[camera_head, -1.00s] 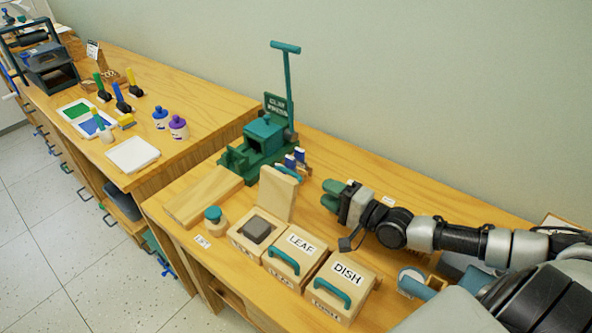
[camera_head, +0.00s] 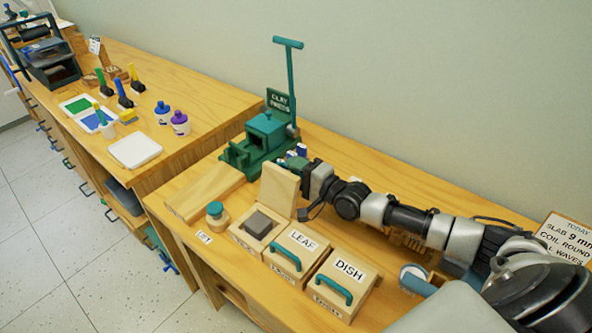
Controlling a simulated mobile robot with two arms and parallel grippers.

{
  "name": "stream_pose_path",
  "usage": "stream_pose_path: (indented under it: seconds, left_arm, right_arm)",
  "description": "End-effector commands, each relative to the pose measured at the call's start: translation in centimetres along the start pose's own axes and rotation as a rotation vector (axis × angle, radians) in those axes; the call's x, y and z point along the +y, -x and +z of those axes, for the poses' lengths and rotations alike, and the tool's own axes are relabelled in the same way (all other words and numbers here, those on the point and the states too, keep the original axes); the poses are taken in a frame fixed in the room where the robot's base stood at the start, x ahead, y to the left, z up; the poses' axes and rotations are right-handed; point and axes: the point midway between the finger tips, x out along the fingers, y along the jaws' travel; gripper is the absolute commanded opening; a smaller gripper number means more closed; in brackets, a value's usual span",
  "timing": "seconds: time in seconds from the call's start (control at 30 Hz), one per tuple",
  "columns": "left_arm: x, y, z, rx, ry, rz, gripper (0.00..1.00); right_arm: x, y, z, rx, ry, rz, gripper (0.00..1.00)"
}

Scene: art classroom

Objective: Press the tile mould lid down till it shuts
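The tile mould (camera_head: 240,243) is the leftmost of three wooden boxes in the head view. It stands open, with a dark grey block (camera_head: 257,225) inside. Its wooden lid (camera_head: 279,192) stands up nearly vertical at the mould's back edge. My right gripper (camera_head: 297,164) is behind the lid's upper right edge, its green fingers partly hidden by the lid. I cannot tell whether it touches the lid or how far apart the fingers are. My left gripper is out of view.
Closed LEAF (camera_head: 303,242) and DISH (camera_head: 350,268) moulds stand right of the tile mould. A green clay press (camera_head: 265,135) is just behind my gripper. The air above the open mould is clear.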

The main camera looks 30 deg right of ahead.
Motion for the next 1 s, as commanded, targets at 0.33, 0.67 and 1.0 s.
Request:
stream_pose_path:
  seconds: [0.33,0.67,1.0]
  left_arm:
    - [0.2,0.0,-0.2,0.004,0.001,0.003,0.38]
    - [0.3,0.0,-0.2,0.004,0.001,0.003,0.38]
    - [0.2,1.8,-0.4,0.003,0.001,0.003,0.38]
  right_arm:
    - [0.0,0.0,0.0,0.000,0.000,0.000,0.17]
    - [0.1,0.1,0.0,0.000,0.001,0.002,0.00]
    - [-0.7,0.1,0.9,-0.001,0.083,0.006,0.00]
